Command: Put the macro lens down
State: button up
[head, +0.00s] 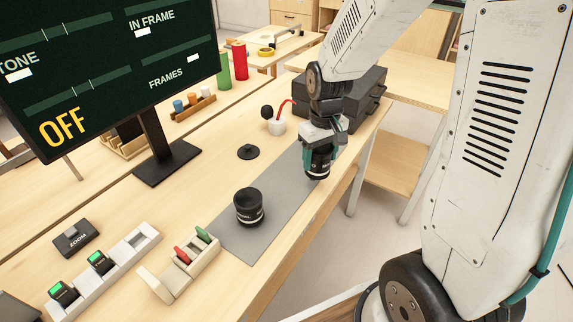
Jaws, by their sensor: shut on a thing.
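My gripper (321,154) is shut on a black lens with white lettering, the macro lens (318,169). It holds the lens upright, with the fingers at its sides. The lens shows in front of the far right end of a grey mat (285,187), near the table's front edge. I cannot tell whether its base touches the mat or hangs above it. A second black lens (249,209) with a pale band stands upright on the near left part of the mat. The mat between the two lenses is bare.
A black disc with a knob (248,152) lies behind the mat. A beige rack (179,271) borders the mat's near left end. A monitor (110,65) stands at the left.

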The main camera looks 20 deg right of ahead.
jog(key=shift+w+a+f, duration=0.7)
jog(key=shift+w+a, duration=0.2)
jog(key=shift+a, duration=0.25)
jog(key=shift+w+a+f, duration=0.75)
jog(key=shift+w+a, duration=0.2)
jog(key=shift+a, duration=0.2)
jog(key=shift+w+a+f, duration=0.7)
jog(key=shift+w+a, duration=0.2)
jog(key=shift+a, duration=0.25)
jog(key=shift+f, duration=0.15)
jog(key=o, duration=1.2)
